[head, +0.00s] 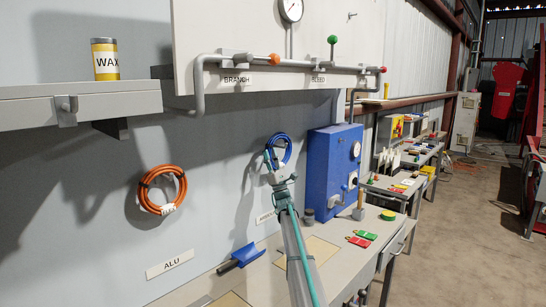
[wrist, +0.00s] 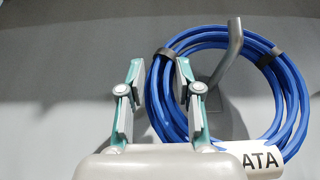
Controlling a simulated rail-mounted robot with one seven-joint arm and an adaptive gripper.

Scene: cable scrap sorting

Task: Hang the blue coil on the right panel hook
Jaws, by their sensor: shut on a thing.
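The blue coil (head: 287,146) is up against the grey wall panel in the head view, left of the blue box. My gripper (head: 272,162) is at the coil's lower left. In the wrist view, my gripper (wrist: 158,72) has its two fingers on either side of the left part of the blue coil (wrist: 293,92), shut on it. A grey hook (wrist: 234,45) rises inside the ring, and its bent tip crosses in front of the coil's top strands. I cannot tell whether the coil rests on the hook. A white tag reading "ATA" is at the coil's bottom, partly hidden.
An orange coil (head: 148,178) hangs on the panel to the left, above an ALU label (head: 169,264). A blue box (head: 328,170) stands close right of the coil. Pipework (head: 290,62) runs above. A blue scoop (head: 247,253) and a bench (head: 345,262) are below.

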